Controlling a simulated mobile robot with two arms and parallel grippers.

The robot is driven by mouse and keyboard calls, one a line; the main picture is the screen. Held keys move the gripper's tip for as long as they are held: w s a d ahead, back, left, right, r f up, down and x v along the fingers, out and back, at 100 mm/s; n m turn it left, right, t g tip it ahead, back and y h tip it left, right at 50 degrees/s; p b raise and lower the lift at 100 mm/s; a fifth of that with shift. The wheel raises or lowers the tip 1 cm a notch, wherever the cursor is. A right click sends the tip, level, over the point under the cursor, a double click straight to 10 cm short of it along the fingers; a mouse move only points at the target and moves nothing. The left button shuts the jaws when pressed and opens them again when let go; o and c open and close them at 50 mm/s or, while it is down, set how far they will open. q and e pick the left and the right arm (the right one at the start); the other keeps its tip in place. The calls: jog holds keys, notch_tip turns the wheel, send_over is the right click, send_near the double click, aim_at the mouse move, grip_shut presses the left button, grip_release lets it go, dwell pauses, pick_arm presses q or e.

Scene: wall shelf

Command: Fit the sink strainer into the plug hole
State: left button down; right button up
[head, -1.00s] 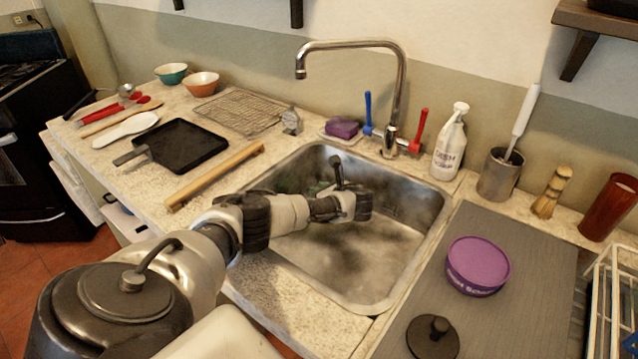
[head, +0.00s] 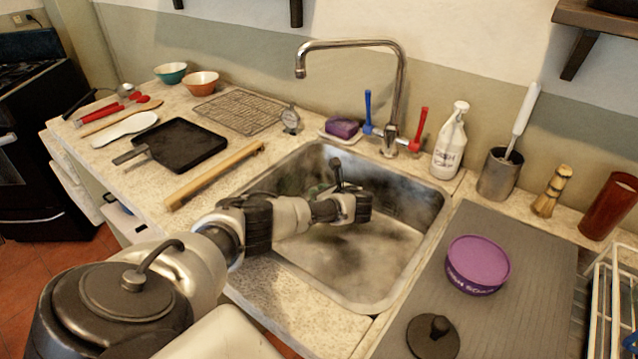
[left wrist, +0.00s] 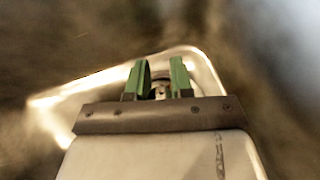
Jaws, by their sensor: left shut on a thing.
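My left gripper (head: 322,190) is inside the steel sink basin (head: 392,262), pointing down. In the left wrist view my left gripper (left wrist: 160,78) has its green fingers on either side of a small metallic piece, which looks like the sink strainer (left wrist: 160,90), and it is shut on it. Most of the strainer is hidden by the fingers and palm. In the head view my wrist and arm cover it. The plug hole cannot be made out in either view. My right gripper is not in view.
The tap (head: 400,90) arches over the back of the sink. A purple tub (head: 478,265) and a black knobbed disc (head: 433,337) stand on the grey drainboard (head: 530,270) to the right.

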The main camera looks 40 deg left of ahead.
pick_arm(q)
jog(key=shift+f+b, duration=0.4)
jog(key=shift+f, duration=0.3)
jog(key=c, duration=0.9)
grip_release()
jog(key=shift+d+r, duration=0.25)
jog(key=shift+d, duration=0.25)
jog(key=p+v, duration=0.1)
jog(key=v, duration=0.8)
jog(key=shift+d+r+p, duration=0.1)
jog(key=shift+d+p, duration=0.25)
jog(key=shift+p, duration=0.05)
